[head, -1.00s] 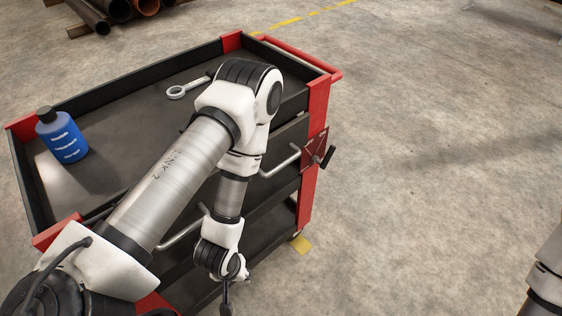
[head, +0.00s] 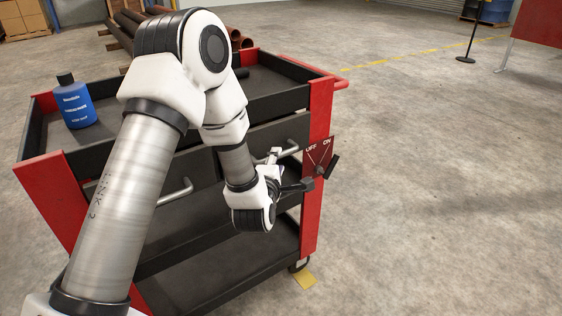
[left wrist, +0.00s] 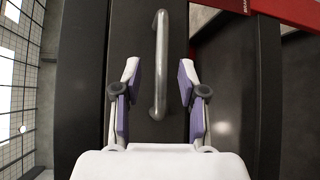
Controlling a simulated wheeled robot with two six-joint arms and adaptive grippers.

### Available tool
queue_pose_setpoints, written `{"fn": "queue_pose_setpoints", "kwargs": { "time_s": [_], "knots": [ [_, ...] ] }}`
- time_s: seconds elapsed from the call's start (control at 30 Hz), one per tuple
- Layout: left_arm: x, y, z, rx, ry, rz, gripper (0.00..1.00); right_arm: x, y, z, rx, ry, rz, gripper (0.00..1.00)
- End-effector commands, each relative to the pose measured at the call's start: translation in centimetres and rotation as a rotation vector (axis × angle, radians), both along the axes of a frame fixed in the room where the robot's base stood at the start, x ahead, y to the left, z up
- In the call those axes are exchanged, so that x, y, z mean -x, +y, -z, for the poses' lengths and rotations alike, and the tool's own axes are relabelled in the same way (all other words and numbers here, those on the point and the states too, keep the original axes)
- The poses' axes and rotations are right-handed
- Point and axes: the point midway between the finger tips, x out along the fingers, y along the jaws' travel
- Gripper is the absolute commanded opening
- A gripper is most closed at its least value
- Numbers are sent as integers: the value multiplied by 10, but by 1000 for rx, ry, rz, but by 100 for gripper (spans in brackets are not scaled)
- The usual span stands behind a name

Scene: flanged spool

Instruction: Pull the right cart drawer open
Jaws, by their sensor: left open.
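The right cart drawer (head: 262,136) has a dark front and appears shut. Its grey bar handle (head: 291,150) is partly hidden behind my left gripper (head: 289,172). In the left wrist view the handle (left wrist: 160,70) runs upright in the picture, between the two spread fingers of my left gripper (left wrist: 159,76). The gripper is open, with a gap on each side of the bar. I cannot tell whether the fingertips reach past the bar in depth. My right gripper is not in view.
A left drawer handle (head: 176,191) sits on the same cart. A red OFF/ON panel with a dark lever (head: 319,160) is just right of the gripper. A blue bottle (head: 76,103) stands on the cart top.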

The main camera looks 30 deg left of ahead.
Motion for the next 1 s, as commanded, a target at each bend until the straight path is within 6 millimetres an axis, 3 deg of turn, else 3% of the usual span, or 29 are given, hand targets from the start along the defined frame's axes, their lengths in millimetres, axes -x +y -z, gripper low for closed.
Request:
{"fn": "queue_pose_setpoints", "kwargs": {
  "time_s": [0.2,0.5,0.53,0.63,1.0],
  "knots": [
    [-35,14,6,0,2,-1,41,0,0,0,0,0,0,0],
    [-43,17,8,0,4,1,41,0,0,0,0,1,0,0],
    [-43,17,8,0,4,1,38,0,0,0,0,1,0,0],
    [-42,17,8,0,4,1,2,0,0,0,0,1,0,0],
    [-42,16,8,0,4,1,0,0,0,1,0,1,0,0]
  ]
}}
